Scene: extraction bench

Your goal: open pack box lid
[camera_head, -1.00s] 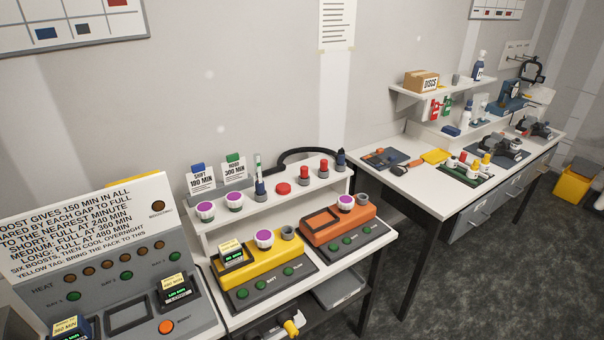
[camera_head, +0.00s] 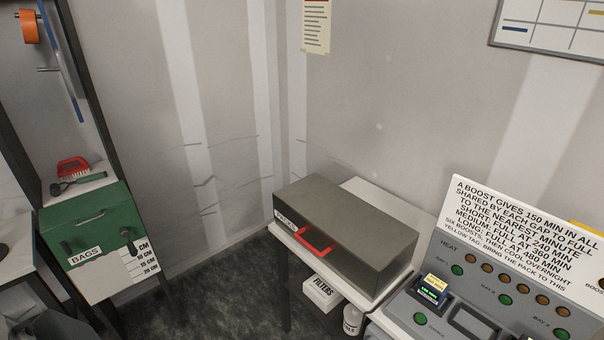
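A grey-olive box (camera_head: 345,235) with a label on its front, partly hidden by a red handle (camera_head: 315,243), sits on a white table (camera_head: 372,192) in the middle of the head view. Its lid looks closed, and the label is too small to read surely. Neither of my grippers shows in the head view.
A grey control panel (camera_head: 520,275) with a boost sign, lamps and a small display unit (camera_head: 432,289) stands right of the box. A white FILTERS box (camera_head: 322,293) and a white bottle (camera_head: 352,320) are below the table. A green BAGS box (camera_head: 90,228) is at left. Dark floor lies between.

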